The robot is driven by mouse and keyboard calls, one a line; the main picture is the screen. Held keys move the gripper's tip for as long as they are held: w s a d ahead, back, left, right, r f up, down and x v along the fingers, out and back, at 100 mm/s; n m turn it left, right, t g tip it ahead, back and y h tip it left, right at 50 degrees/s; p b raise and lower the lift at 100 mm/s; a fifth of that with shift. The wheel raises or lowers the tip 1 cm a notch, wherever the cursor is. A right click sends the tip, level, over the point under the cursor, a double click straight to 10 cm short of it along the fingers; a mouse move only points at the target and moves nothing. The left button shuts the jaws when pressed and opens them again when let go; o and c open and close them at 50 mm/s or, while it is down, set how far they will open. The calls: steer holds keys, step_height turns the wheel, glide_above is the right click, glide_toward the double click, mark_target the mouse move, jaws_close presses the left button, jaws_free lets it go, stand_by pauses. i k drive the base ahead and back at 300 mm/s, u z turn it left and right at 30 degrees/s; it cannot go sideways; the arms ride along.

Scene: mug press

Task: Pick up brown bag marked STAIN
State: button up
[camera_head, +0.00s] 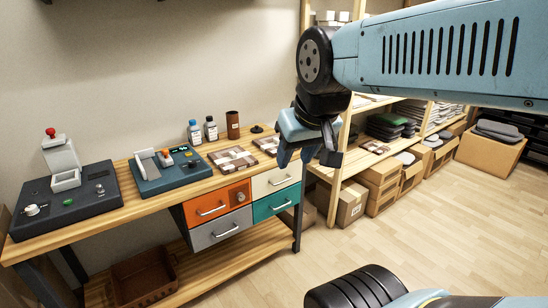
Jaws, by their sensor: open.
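No bag with a readable STAIN mark shows. A brown upright cylinder-like container (233,125) stands at the back of the wooden bench, right of two small bottles. It bears a small pale label too small to read, and I cannot tell whether it is the bag. My gripper (307,156) hangs at the bench's right end, fingers pointing down, open, with nothing seen between the fingers. In the picture it is to the right of the brown container and apart from it. My arm covers part of the shelving behind.
The bench (130,200) holds a mug press (62,165), a blue device (168,170), a blue-capped bottle (194,132), a dark-capped bottle (211,129) and a sectioned tray (232,159). Coloured drawers (211,208) hang below. Shelves with cardboard boxes (352,203) stand right. The floor in front is clear.

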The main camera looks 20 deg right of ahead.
mark_target(232, 159)
steer(key=z, duration=0.65)
steer(key=i, duration=1.35)
steer(key=u, duration=0.6)
